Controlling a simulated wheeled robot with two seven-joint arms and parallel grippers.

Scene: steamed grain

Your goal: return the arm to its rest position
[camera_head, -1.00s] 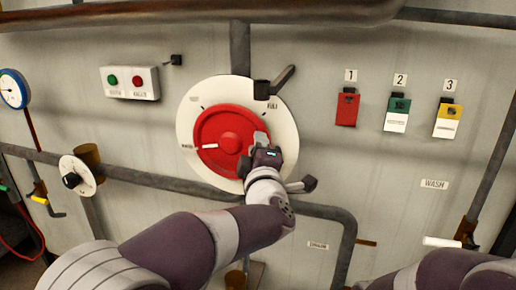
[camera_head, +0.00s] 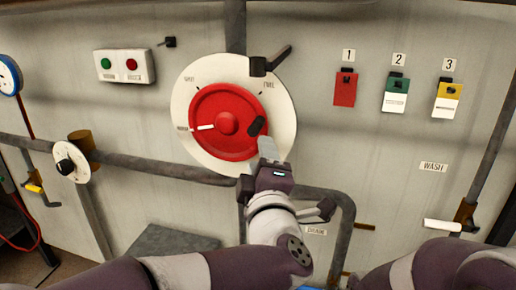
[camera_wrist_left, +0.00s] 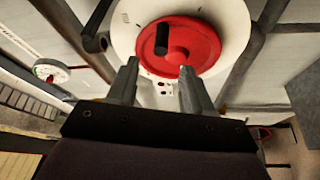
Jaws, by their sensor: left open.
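My left gripper (camera_head: 268,150) is at the lower right of the red dial (camera_head: 227,103) in the head view. In the left wrist view its two fingers (camera_wrist_left: 158,84) are spread, with nothing between them. The red dial also shows in the left wrist view (camera_wrist_left: 195,42), beyond the fingertips, with a black handle (camera_wrist_left: 162,38) on it. In the head view the handle (camera_head: 257,126) is just above the gripper, and a white mark on the dial points left. A second arm, mine, enters at the lower right; its gripper is out of view.
A white round plate (camera_head: 281,120) surrounds the dial, with a dark lever (camera_head: 270,62) at its top. Pipes (camera_head: 160,166) cross the wall below. Red (camera_head: 345,89), green (camera_head: 396,84) and yellow (camera_head: 449,90) tags hang at right.

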